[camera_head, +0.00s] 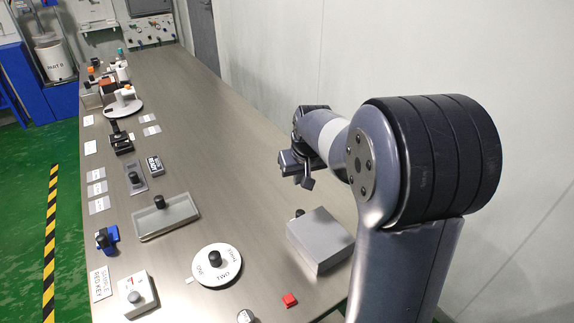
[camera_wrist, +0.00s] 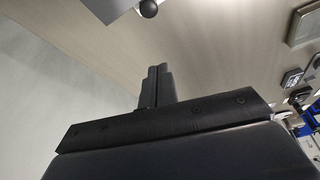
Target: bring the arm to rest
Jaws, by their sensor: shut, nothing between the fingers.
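My gripper (camera_head: 307,182) hangs over the right side of the long grey table (camera_head: 230,135) in the head view, in the air above and behind a grey box with a black knob. In the wrist view my gripper (camera_wrist: 157,70) shows its two dark fingers pressed together, with nothing between them. My arm is bent, and its large dark joint covers part of the wall and the table's right edge.
The grey box (camera_head: 320,240) stands below my gripper. A round white dial (camera_head: 217,272), a shallow tray (camera_head: 165,222), a red block (camera_head: 289,300) and a white switch box (camera_head: 138,298) stand on the table. A pale wall (camera_head: 270,60) runs along the right. The table's middle is clear.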

